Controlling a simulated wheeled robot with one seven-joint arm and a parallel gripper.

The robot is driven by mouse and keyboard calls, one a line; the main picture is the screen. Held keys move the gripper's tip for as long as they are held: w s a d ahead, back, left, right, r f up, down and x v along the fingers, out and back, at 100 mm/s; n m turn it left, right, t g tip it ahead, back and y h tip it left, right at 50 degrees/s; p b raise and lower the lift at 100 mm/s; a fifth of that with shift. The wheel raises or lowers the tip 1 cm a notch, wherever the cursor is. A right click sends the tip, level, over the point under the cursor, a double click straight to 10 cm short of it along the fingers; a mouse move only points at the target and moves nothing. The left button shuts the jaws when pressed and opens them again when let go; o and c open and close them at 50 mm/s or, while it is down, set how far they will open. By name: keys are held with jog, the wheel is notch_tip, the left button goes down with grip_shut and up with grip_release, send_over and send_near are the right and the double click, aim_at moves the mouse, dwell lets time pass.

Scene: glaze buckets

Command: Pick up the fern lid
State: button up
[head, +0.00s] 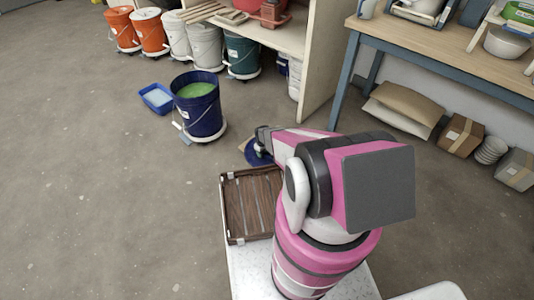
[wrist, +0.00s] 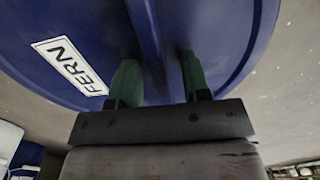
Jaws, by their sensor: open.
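The fern lid (wrist: 225,30) is a blue disc with a white label reading FERN, and it fills most of the wrist view. A raised blue bar (wrist: 145,35) runs across it. My gripper (wrist: 158,75) is open, with its green fingers on either side of this bar, close to the lid. I cannot tell whether the fingertips touch it. In the head view a small part of the blue lid (head: 255,155) shows beside my arm; my arm hides the rest.
A blue bucket of green glaze (head: 198,105) stands on the floor, with a blue tray (head: 157,99) to its left. Open floor lies left.

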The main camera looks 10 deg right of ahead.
grip_shut()
jog(key=shift+r, duration=0.15)
